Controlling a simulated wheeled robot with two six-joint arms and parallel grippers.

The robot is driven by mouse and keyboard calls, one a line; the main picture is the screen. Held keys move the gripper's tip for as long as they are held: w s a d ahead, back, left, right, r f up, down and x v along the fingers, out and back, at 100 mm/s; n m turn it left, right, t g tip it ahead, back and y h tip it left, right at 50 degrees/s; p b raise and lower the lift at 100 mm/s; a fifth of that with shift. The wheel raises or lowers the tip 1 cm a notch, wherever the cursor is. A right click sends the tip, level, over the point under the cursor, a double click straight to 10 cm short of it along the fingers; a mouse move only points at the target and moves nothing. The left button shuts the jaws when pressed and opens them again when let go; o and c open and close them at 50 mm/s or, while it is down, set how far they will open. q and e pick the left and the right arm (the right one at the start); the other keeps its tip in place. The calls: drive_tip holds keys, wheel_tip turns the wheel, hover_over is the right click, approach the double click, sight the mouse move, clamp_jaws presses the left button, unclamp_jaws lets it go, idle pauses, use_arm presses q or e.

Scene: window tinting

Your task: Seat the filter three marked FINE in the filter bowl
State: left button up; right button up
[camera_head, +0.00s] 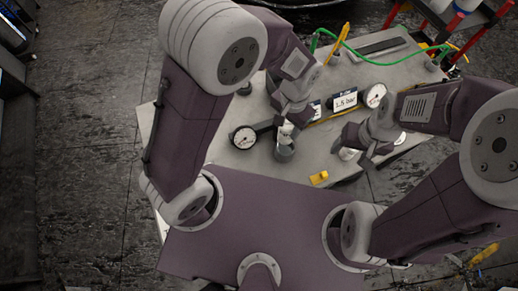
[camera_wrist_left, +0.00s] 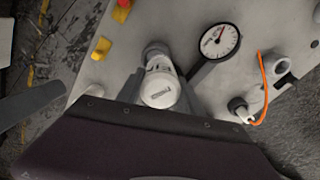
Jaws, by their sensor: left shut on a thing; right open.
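My left gripper (camera_head: 287,126) is shut on a white cylindrical filter (camera_wrist_left: 160,90), whose round end carries a small label too small to read. The filter is upright or nearly so over the grey filter bowl (camera_head: 284,153), which also shows behind it in the left wrist view (camera_wrist_left: 154,48). I cannot tell how far the filter is inside the bowl. My right gripper (camera_head: 362,147) is open, beside a small white cylinder (camera_head: 348,154) on the bench; its marking is not readable.
A dial gauge (camera_head: 243,137) stands left of the bowl, and another gauge (camera_head: 376,95) is at the right beside a "1.5 bar" sign (camera_head: 345,100). A yellow block (camera_head: 319,177) lies near the bench's front edge. A green hose (camera_head: 360,53) crosses the back.

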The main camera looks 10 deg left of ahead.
sight(289, 138)
use_arm(q)
drive_tip(key=shift+w+d+f+b, duration=0.1)
drive_tip(key=shift+d+f+b, duration=0.25)
drive_tip(key=shift+d, duration=0.5)
drive_tip(key=f, duration=0.5)
drive_tip(key=shift+a+f, duration=0.25)
drive_tip(key=shift+a, duration=0.05)
drive_tip(key=shift+d+f, duration=0.1)
drive_tip(key=shift+f, duration=0.35)
wheel_tip(289, 138, down, 3)
drive_tip(key=shift+r, duration=0.1)
drive_tip(key=shift+f, duration=0.35)
use_arm(e)
drive_tip(key=shift+d+f, duration=0.3)
drive_tip(key=shift+f, duration=0.3)
use_arm(q)
drive_tip(key=shift+f, duration=0.1)
use_arm(e)
drive_tip(key=shift+s, duration=0.1)
